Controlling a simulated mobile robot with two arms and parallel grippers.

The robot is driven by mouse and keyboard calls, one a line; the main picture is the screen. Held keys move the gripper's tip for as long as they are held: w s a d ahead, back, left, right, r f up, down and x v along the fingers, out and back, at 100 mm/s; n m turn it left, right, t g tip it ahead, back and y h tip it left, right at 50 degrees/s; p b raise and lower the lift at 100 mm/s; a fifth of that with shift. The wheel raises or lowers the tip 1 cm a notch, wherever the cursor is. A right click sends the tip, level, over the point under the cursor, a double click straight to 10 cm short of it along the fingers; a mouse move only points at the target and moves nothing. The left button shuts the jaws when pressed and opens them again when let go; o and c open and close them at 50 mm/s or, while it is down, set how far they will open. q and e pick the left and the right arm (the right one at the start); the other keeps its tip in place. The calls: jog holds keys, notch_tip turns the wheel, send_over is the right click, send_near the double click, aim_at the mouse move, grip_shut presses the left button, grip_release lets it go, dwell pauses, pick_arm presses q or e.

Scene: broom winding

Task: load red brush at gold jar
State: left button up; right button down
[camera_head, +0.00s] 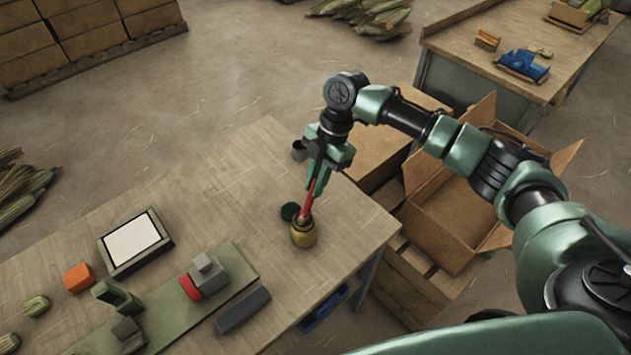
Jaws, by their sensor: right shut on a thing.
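The gold jar (304,234) stands upright on the wooden table, near its right edge. The red brush (308,202) is held upright with a slight tilt, its lower end at the jar's mouth. I cannot tell how deep its tip is in the jar. My right gripper (314,184) is above the jar, shut on the upper part of the brush. A dark green round lid (290,211) lies on the table just behind the jar. My left gripper is not in view.
A green board (236,264) with grey blocks and a red piece (190,287), a framed white panel (132,241) and an orange block (78,278) lie to the left. An open cardboard box (450,225) is right of the table.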

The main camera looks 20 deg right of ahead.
jog(key=shift+f, duration=0.45)
dwell(1.0)
jog(key=shift+s+f, duration=0.15)
dwell(1.4)
notch_tip(320, 180, up, 7)
jog(key=p, duration=0.6)
jog(key=shift+p, duration=0.4)
dwell(0.5)
